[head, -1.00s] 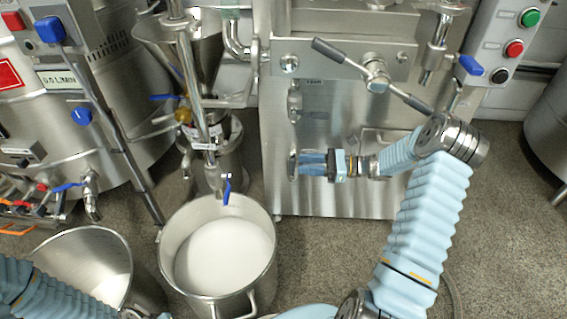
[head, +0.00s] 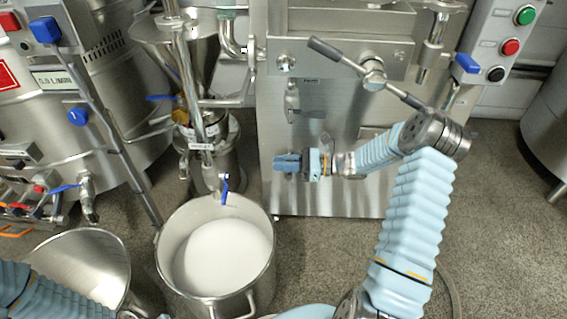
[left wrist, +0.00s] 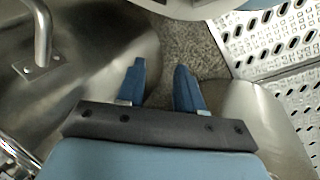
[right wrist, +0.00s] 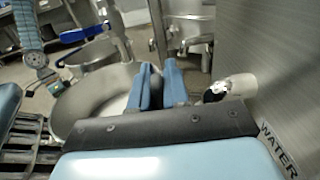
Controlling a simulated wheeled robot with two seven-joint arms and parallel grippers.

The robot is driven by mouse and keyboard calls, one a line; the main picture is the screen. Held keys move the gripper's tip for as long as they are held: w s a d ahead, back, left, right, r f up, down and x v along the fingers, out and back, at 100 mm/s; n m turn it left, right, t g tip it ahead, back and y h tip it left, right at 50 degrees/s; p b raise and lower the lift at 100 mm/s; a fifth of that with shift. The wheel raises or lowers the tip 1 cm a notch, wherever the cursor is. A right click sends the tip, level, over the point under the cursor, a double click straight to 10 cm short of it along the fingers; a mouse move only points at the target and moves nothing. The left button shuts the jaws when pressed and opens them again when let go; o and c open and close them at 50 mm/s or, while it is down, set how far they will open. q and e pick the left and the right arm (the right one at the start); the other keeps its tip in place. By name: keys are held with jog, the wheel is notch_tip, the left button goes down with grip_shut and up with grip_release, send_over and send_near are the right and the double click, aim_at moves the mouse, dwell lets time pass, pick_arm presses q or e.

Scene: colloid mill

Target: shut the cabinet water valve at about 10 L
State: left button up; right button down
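The cabinet (head: 340,190) is a steel box with a small label near its top left. A silver valve fitting (head: 292,102) is on its front face under the label. The lever's position is unclear. My left gripper (left wrist: 160,80) is open and empty.
A steel pot (head: 165,262) with white contents stands left of the cabinet, under a blue-handled tap (head: 225,190). A display (head: 60,78) on the left tank appears to read 0.0 L/MIN. A long silver T-handle (head: 374,72) juts out above my right arm.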

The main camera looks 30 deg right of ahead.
dwell(0.4)
